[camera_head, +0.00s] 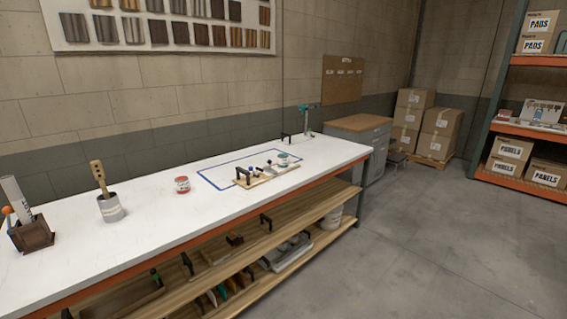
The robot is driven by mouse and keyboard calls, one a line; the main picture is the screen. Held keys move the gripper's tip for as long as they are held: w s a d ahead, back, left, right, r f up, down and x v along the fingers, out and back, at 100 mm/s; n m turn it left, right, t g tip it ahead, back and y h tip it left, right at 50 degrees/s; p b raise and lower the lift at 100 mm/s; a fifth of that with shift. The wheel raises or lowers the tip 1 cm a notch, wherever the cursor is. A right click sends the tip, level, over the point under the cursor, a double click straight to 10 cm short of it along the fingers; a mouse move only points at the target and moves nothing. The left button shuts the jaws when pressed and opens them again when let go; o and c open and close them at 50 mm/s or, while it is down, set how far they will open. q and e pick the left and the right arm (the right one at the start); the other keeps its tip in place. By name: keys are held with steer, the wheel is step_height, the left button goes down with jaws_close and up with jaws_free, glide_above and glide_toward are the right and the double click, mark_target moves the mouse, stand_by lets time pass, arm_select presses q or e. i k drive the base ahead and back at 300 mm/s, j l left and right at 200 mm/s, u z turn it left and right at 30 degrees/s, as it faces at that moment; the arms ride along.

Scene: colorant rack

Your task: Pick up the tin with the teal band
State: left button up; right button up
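A small tin with what looks like a teal band (283,160) stands at the back right of a wooden rack on the white workbench, inside or at the edge of a blue taped outline. It is small in the picture, and its lower part is partly hidden by the rack's items. A red-and-white tin (182,185) stands by itself on the bench, left of the outline. Neither of my grippers is in view.
The workbench (150,226) also holds a grey can with a wooden tool (110,208), a brown caddy (32,236) and a teal-topped stand (307,121). Shelves below hold clutter. Boxes (440,122) and an orange rack stand right; the floor (420,230) is clear.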

mark_target(282, 158)
steer(key=i+l, duration=0.45)
steer(key=i+l+u, duration=0.15)
steer(key=i+l, duration=0.3)
steer(key=i, duration=0.25)
